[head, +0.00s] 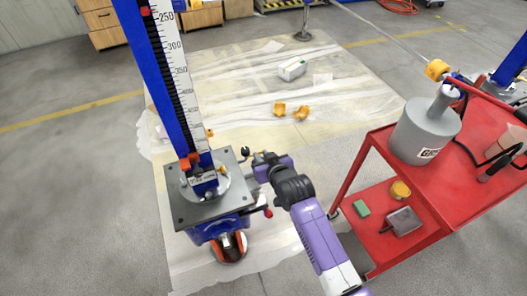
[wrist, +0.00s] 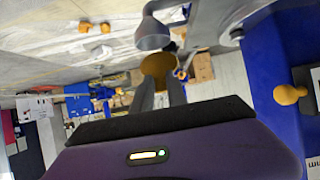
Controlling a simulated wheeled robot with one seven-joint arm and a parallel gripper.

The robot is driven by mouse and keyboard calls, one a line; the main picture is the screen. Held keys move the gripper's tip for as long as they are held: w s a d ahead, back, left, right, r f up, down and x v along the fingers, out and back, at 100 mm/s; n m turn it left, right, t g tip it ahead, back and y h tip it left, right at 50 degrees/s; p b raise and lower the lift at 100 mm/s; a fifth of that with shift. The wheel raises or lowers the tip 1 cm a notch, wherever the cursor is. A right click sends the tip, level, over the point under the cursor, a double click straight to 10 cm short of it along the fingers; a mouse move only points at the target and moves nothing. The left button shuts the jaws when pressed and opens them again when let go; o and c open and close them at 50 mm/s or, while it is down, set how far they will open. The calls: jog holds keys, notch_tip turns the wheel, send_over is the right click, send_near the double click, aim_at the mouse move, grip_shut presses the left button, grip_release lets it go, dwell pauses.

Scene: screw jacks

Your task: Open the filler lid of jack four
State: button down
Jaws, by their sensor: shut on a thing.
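A jack with a blue column (head: 150,75) and a white scale stands on a dark square plate (head: 230,200) at left in the head view. Its number is not readable. My gripper (head: 258,160) is at the plate's right edge, beside the jack. In the wrist view my gripper (wrist: 161,85) is shut on an ochre rounded piece (wrist: 157,65), seemingly the filler lid. A grey funnel-shaped cup (wrist: 152,36) with a bent pipe is just beyond it. I cannot tell whether lid and cup touch, or how far the lid is tilted.
A red cart (head: 375,190) with a grey can (head: 425,130) stands at right, close to my arm. Orange pieces (head: 301,112) and a white box (head: 292,69) lie on the floor sheet. An ochre knob (wrist: 289,95) on a blue body is at right in the wrist view.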

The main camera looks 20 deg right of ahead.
jog(key=shift+w+r+g+p, duration=0.55)
jog(key=shift+g+p, duration=0.25)
jog(key=shift+p, duration=0.4)
jog(key=shift+w+r+g+p, duration=0.2)
jog(key=shift+w+g+p, duration=0.25)
jog(key=shift+g+p, duration=0.4)
jog(key=shift+w+f, duration=0.15)
jog(key=shift+w, duration=0.05)
jog(key=shift+w+r+b, duration=0.2)
jog(key=shift+w+b, duration=0.2)
jog(key=shift+w, duration=0.2)
jog(key=shift+w+r+b, duration=0.15)
jog(key=shift+w+b, duration=0.2)
jog(key=shift+w, duration=0.2)
jog(key=shift+w+r, duration=0.15)
jog(key=shift+w, duration=0.15)
jog(key=shift+w+r, duration=0.15)
jog(key=c, duration=1.3)
grip_release()
